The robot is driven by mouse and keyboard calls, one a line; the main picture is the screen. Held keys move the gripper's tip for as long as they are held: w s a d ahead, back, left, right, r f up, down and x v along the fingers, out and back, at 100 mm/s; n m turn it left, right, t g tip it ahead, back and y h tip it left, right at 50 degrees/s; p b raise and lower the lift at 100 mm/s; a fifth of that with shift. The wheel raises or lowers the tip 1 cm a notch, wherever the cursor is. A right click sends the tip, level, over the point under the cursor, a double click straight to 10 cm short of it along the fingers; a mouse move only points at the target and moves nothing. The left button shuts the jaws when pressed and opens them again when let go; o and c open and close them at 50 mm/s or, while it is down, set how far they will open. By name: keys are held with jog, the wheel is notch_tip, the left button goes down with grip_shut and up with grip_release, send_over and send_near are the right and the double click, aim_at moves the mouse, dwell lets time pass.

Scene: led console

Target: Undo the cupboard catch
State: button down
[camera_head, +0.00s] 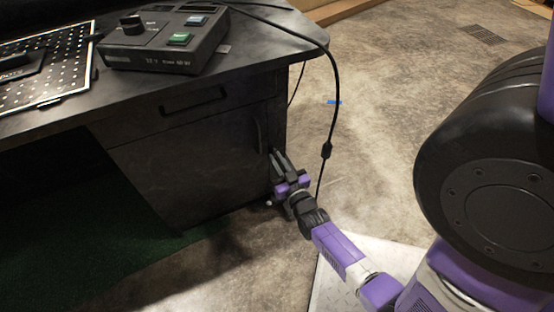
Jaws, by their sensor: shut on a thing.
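The cupboard (180,165) is the dark lower front of the desk, with a door that looks closed. A dark upright handle or catch (257,132) shows near the door's right edge. My gripper (275,155) is at the right side of the door, just below that dark upright part. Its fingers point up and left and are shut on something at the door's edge. The fingers and the shadow hide the held part, which seems to be the catch.
A control box (165,62) with a knob and coloured buttons stands on the desk top (250,55), beside a perforated panel (45,75). A drawer handle (194,97) sits above the door. A black cable (331,110) hangs right of the desk, close to my arm. Open floor (390,120) lies to the right.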

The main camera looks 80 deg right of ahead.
jog(key=shift+f, duration=0.1)
dwell(0.5)
jog(key=c, duration=1.5)
grip_release()
jog(key=shift+o, duration=0.2)
jog(key=p+v, duration=0.2)
jog(key=v, duration=0.6)
